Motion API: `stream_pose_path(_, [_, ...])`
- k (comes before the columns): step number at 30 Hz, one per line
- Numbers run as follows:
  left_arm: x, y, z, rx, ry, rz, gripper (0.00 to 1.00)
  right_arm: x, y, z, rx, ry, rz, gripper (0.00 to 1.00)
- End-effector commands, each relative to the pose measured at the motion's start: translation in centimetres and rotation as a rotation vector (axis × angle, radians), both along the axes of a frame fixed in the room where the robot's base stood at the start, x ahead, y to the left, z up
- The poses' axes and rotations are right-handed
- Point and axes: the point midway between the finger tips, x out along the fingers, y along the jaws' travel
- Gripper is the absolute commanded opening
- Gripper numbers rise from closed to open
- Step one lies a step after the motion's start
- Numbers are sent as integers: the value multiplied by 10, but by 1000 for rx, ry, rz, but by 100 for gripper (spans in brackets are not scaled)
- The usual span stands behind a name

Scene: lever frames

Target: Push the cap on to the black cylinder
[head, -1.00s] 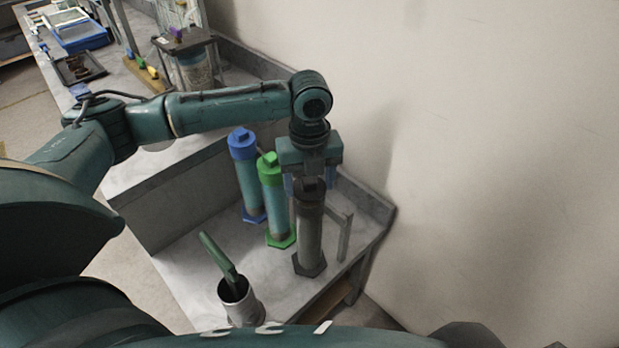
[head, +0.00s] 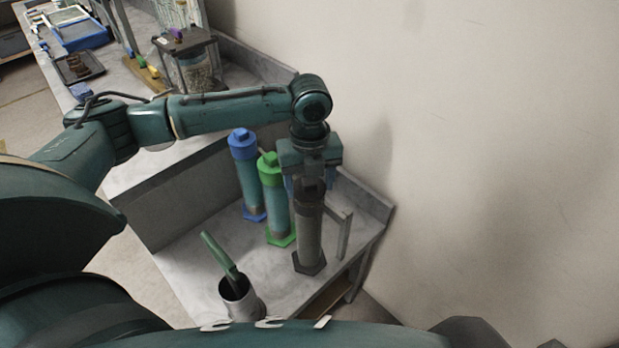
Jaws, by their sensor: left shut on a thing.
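The black cylinder (head: 309,232) stands upright on the low grey bench, on a dark foot. Its black cap (head: 310,187) is at its top, directly under my left gripper (head: 310,180). My left gripper points down and is shut on the cap. The cap looks in line with the cylinder and seems to touch it; how far it sits on cannot be told from here. The fingers partly hide the cap. My right gripper does not show.
A green-capped cylinder (head: 273,200) and a blue-capped cylinder (head: 246,175) stand close on the left. A metal cup (head: 241,300) with a green-handled tool (head: 219,255) is in front. A grey post (head: 344,236) stands just right. The wall is behind.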

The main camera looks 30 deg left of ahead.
Motion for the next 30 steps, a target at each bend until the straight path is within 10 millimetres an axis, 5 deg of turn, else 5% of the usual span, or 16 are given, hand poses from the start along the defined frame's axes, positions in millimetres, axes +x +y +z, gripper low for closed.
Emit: stream_pose_path(30, [0, 0, 0, 0, 1, 0, 40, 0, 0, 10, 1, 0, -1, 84])
